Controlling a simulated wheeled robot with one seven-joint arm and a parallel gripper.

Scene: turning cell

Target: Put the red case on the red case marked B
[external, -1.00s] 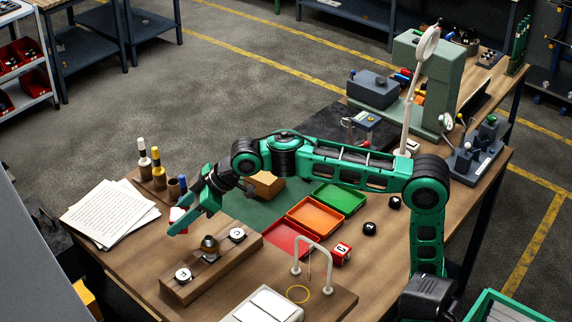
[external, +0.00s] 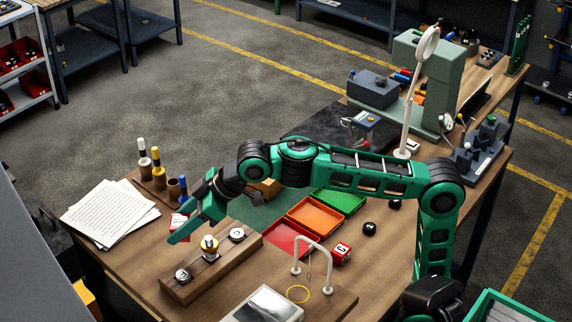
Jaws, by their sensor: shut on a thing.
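My gripper (external: 191,226) is at the left of the bench, above and behind the wooden block with round pieces. It is shut on a red case (external: 178,222) with a white marked face. The green fingers hide part of this case, and its marking is too small to read. Another red case (external: 341,253) with a white letter stands on the bench right of the red tray. Its letter looks like C or G; I cannot read it as B for certain.
The wooden block (external: 178,290) with round pieces lies below my gripper. Papers (external: 112,213) and a bottle rack (external: 150,187) are to the left. Red (external: 283,240), orange (external: 316,216) and green (external: 340,200) trays sit mid-bench. A white arch (external: 312,240) rises in front. Black cases (external: 369,229) lie to the right.

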